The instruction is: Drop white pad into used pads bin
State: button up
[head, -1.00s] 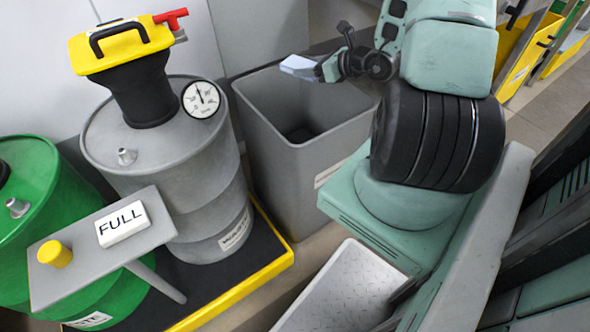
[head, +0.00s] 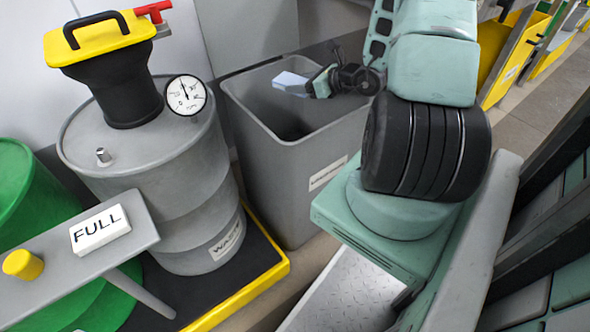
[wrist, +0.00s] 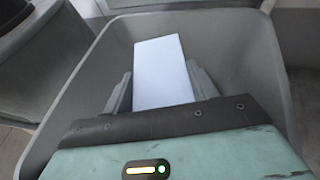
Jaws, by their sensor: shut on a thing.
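The white pad (wrist: 160,68) is held between the two fingers of my gripper (wrist: 161,92), seen in the wrist view. My gripper is shut on the pad. In the head view the pad (head: 290,82) shows as a pale piece at the tip of my gripper (head: 308,84), over the far part of the bin opening. The grey used pads bin (head: 310,150) is a tall open box with a white label on its front that is too small to read. In the wrist view the bin walls (wrist: 228,50) surround the pad on the far side and both sides.
Left of the bin stands a grey drum (head: 150,170) with a black and yellow pump head (head: 105,60) and a gauge. A green drum (head: 30,200) and a grey shelf with a FULL sign (head: 100,232) are further left. Yellow containers (head: 500,70) stand at the far right.

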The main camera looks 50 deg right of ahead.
jog(key=o, duration=1.1)
jog(key=shift+o, duration=0.2)
jog(key=p+v, duration=0.3)
jog(key=v, duration=1.4)
jog(key=shift+s+p, duration=0.2)
jog(key=shift+p, duration=0.15)
